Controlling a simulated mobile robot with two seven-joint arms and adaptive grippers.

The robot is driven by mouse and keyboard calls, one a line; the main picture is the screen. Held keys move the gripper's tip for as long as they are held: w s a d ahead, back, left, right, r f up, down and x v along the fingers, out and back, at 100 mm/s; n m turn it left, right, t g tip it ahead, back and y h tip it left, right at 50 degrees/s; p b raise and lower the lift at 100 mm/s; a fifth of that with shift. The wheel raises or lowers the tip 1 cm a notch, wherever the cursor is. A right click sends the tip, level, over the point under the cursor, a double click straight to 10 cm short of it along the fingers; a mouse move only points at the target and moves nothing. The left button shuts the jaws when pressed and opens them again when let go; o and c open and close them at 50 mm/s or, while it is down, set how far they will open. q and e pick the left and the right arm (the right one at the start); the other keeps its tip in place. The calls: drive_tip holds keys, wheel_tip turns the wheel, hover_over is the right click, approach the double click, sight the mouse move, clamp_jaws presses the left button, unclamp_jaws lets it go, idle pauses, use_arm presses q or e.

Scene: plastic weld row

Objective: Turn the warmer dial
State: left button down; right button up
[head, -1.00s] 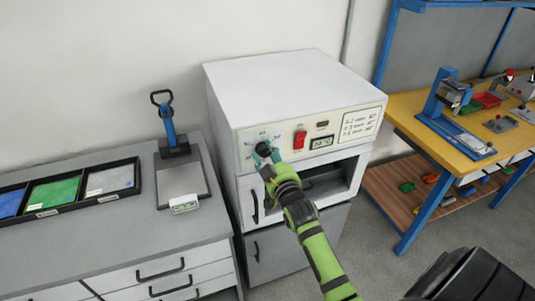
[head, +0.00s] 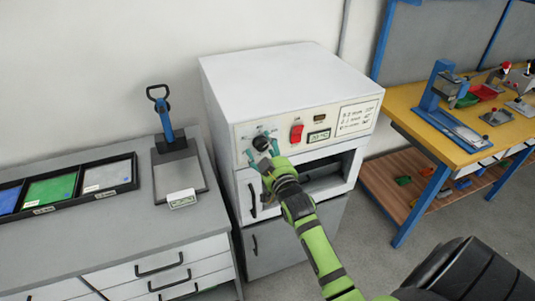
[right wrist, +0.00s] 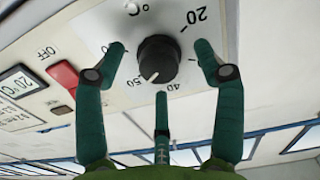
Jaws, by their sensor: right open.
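The warmer (head: 270,85) is a white box with a front panel, standing between the two benches. Its black round dial (head: 261,142) is on the left of the panel. In the right wrist view the dial (right wrist: 158,59) is upside down, its white mark pointing between 40 and 50. My right gripper (head: 262,153) is open just in front of and below the dial. Its three green fingers spread around the dial in the wrist view, with visible gaps and no clear contact. My left gripper is out of view.
A red switch (head: 297,132) and a small temperature display (head: 319,136) sit right of the dial. Below is an open chamber (head: 325,170). A grey bench (head: 120,235) with trays is left; a yellow workbench (head: 420,125) is right.

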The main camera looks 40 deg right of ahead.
drive_tip(key=v, duration=1.1)
drive_tip(key=shift+s, duration=0.4)
drive_tip(key=shift+f, duration=0.1)
